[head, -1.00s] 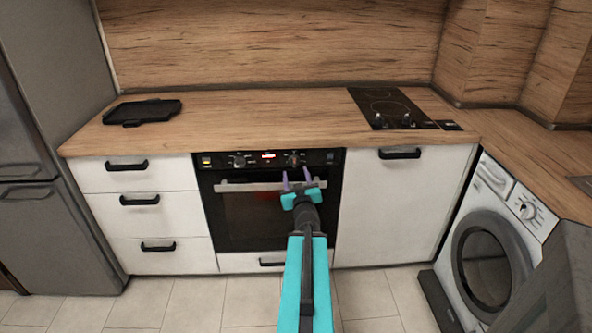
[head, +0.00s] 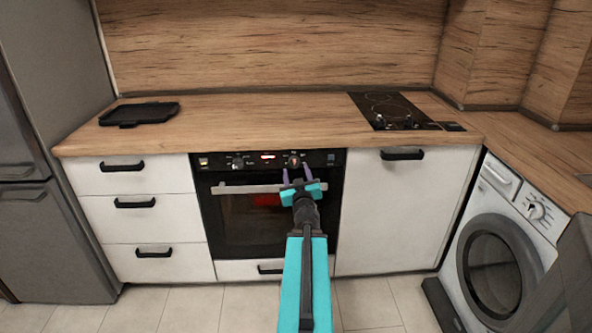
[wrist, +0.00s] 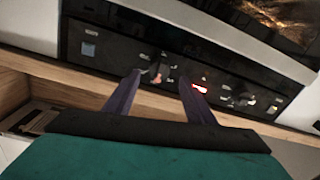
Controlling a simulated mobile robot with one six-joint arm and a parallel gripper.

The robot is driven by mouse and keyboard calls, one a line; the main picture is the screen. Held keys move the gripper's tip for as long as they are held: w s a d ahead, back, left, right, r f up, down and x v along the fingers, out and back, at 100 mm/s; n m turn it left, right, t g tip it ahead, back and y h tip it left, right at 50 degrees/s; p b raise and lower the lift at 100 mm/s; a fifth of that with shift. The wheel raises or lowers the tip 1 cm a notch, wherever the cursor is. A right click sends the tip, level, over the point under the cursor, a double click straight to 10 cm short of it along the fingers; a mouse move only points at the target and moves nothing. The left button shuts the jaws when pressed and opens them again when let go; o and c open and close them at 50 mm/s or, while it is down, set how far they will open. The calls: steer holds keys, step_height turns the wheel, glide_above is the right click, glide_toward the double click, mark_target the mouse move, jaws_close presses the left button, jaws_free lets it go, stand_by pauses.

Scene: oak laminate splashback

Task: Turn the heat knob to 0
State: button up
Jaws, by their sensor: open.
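The black oven (head: 250,215) has a control panel with two knobs and a red-lit display (head: 268,157) between them. The right knob (head: 294,161) is just above my gripper (head: 297,173) in the head view. The left knob (head: 238,162) is farther away. My gripper's two purple fingers are open and empty, pointing at the panel. In the wrist view, which is turned over, that nearer knob (wrist: 154,73) shows between the fingertips (wrist: 160,78), closer to the left one. I cannot tell contact. Knob markings are too small to read, so which one is heat is unclear.
The oven's handle bar (head: 250,188) sticks out below the panel, close to my gripper. The counter (head: 250,115) overhangs above, with a hob (head: 390,110) and a black tray (head: 140,113). A washing machine (head: 495,250) stands at the right; a fridge (head: 30,200) at the left.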

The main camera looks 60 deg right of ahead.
mark_target(295, 165)
steer(key=shift+x, duration=2.35)
steer(key=shift+c, duration=0.5)
steer(key=c, duration=0.9)
steer(key=shift+d+r, duration=0.1)
steer(key=shift+d, duration=0.05)
steer(key=shift+c, duration=0.2)
